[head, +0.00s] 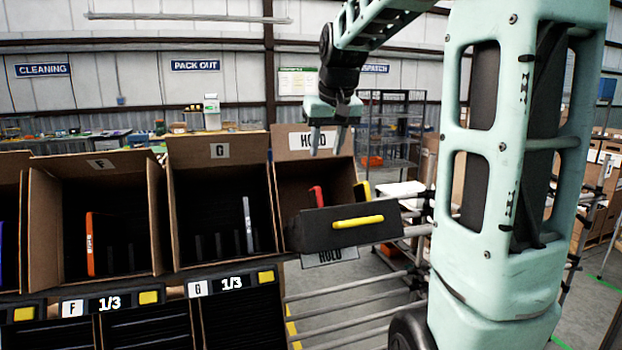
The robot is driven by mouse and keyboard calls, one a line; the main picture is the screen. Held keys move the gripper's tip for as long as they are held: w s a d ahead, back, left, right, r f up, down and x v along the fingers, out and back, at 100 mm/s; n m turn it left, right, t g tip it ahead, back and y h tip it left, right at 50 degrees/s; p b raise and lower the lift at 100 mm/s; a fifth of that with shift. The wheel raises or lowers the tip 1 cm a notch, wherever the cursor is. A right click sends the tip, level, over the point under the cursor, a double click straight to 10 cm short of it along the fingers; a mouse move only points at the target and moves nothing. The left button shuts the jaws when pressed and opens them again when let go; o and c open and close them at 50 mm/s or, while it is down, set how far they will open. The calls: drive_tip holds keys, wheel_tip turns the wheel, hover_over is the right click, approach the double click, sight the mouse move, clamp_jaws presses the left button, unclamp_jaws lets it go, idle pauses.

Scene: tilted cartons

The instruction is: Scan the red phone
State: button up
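The red phone (316,197) stands upright, slightly tilted, inside the HOLD carton (289,182); its lower part is hidden behind a dark grey panel or box. My gripper (327,150) points down above the HOLD carton, in front of its raised label flap. Its two fingers are apart with nothing between them. It appears above the red phone and apart from it. I cannot clearly identify a scanner.
A yellow item (362,191) stands right of the red phone. The dark grey box (318,229) has a yellow bar (358,222) and sits at the carton's front. Carton G (184,225) holds a grey phone (248,222); carton F (140,178) holds an orange phone (91,243).

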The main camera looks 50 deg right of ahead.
sight(319, 189)
drive_tip(key=p+x, duration=0.3)
drive_tip(key=x, duration=1.2)
drive_tip(key=shift+w+f+p, duration=0.1)
drive_tip(key=shift+f+p, duration=0.1)
drive_tip(key=shift+p, duration=0.1)
clamp_jaws()
drive_tip(key=shift+r, duration=0.1)
drive_tip(key=shift+w+d+r+p, duration=0.4)
drive_tip(key=shift+w+r+p, duration=0.3)
drive_tip(key=shift+r+p, duration=0.75)
drive_tip(key=shift+w+d+r+p, duration=0.45)
drive_tip(key=shift+w+r+p, duration=0.25)
drive_tip(key=shift+r+p, duration=0.7)
drive_tip(key=shift+w+d+r+p, duration=0.4)
drive_tip(key=shift+w+r+p, duration=0.5)
drive_tip(key=shift+r, duration=0.85)
drive_tip(key=shift+s, duration=0.2)
